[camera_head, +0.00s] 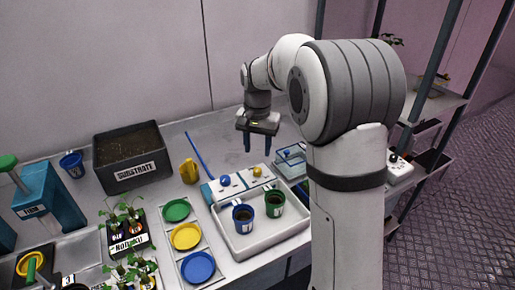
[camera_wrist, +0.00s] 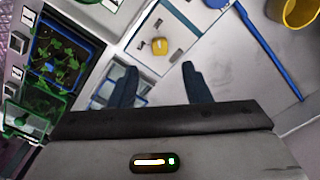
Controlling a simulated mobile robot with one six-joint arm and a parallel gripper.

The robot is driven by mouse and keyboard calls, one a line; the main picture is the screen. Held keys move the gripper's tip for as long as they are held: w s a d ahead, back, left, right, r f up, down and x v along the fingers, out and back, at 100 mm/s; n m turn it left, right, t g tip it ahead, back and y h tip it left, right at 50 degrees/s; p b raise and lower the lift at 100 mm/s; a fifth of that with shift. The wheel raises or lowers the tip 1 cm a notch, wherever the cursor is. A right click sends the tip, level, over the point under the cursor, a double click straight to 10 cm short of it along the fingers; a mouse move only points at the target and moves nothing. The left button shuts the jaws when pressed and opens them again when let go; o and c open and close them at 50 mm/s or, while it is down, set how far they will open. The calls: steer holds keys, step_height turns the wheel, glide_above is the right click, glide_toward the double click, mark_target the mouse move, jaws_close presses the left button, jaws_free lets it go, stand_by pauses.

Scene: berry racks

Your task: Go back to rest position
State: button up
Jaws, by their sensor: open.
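My gripper (camera_head: 264,143) hangs over the back right part of the table, pointing down. Its two blue fingers are spread apart with nothing between them. The wrist view shows the same open fingers (camera_wrist: 160,85) above the table surface. My arm reaches in from the right and bends down over the table. The gripper is behind the white panel with a blue and a yellow knob (camera_head: 257,171), and apart from it.
A white tray (camera_head: 262,245) holds a blue cup (camera_head: 243,218) and a green cup (camera_head: 275,205). A black substrate box (camera_head: 133,172), a yellow cup (camera_head: 190,171) and a blue stick (camera_head: 196,154) lie left of the gripper. Dark rack posts (camera_head: 437,60) stand at right.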

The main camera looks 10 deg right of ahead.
steer(key=s+d+n+t, duration=0.2)
steer(key=s+n, duration=0.3)
steer(key=s, duration=2.2)
steer(key=shift+d+r+n+t, duration=0.3)
steer(key=shift+d, duration=0.25)
steer(key=shift+c, duration=0.7)
